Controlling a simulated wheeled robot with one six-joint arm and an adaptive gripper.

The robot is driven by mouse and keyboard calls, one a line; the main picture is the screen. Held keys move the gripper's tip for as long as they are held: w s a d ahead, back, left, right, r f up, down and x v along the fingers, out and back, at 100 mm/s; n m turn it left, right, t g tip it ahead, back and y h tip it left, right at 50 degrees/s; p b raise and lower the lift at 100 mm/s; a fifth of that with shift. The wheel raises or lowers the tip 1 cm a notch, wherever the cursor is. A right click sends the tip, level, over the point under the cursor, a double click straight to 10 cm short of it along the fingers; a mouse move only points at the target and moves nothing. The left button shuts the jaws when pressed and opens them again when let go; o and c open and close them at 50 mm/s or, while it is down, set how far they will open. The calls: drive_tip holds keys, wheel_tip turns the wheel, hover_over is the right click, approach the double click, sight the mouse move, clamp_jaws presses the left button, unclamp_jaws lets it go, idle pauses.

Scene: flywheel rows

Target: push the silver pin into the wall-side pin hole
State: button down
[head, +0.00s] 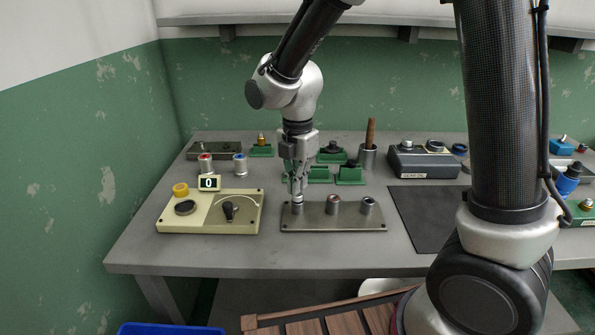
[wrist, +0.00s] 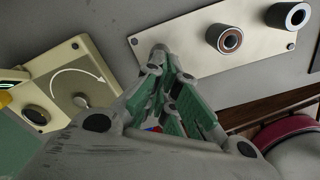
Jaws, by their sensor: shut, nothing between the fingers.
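A flat metal plate (head: 315,222) on the bench carries a row of round sockets. The middle socket (head: 333,203) has a reddish-brown ring around a dark centre and also shows in the wrist view (wrist: 225,39). The right socket (head: 368,205) is silver with a dark hole, also in the wrist view (wrist: 286,17). My gripper (head: 297,192) is shut and empty, pointing down over the left end of the plate. In the wrist view its fingertips (wrist: 162,55) cover that spot. A bright silver piece (head: 297,198) shows just below the fingertips; I cannot tell whether it is the pin or the socket.
A cream panel (head: 235,222) with a dial and a "0" display stands left of the plate. A dark mat (head: 419,230) lies to the right.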

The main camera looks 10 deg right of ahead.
drive_tip(key=shift+f, duration=0.35)
drive_tip(key=shift+f, duration=0.35)
idle(0.3)
wheel_tip(320, 180, up, 14)
drive_tip(key=s+d+r+m+t, duration=0.2)
drive_tip(key=s+d+m, duration=0.7)
drive_tip(key=d+m, duration=0.3)
drive_tip(key=s+d+r+m+t, duration=0.2)
drive_tip(key=s+d+m, duration=0.6)
drive_tip(key=d+m, duration=0.4)
drive_tip(key=shift+s+d+m, duration=0.2)
drive_tip(key=shift+s+m, duration=0.2)
drive_tip(key=shift+m, duration=0.8)
